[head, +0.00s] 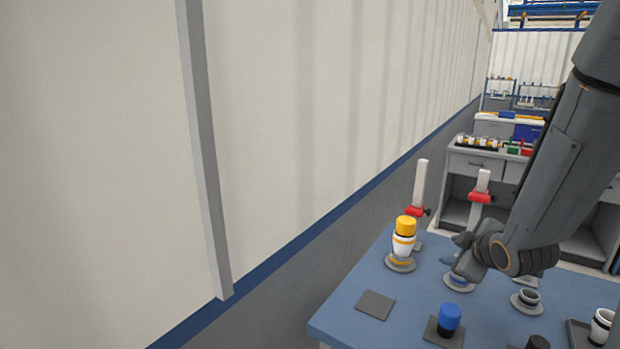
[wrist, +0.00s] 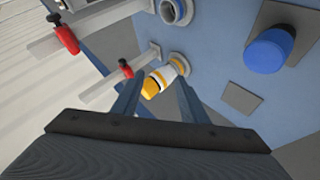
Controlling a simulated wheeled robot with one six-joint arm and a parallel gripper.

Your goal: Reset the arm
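My gripper (wrist: 158,82) shows in the wrist view with its two fingers apart and nothing held between them. The yellow-capped white pipe piece (wrist: 160,80) appears beyond the fingers in that view, apart from them. In the head view this piece (head: 404,238) stands upright on a round flange at the table's back left. My arm comes in from the right in the head view, and its wrist hides part of the table; the fingertips are hard to make out there.
The blue table (head: 395,297) carries a blue cap (head: 449,318) on a dark square pad, a bare grey pad (head: 375,305) and an empty flange (head: 527,300). Two red clamps (head: 417,211) rise at the back edge. A white wall (head: 330,100) stands at left.

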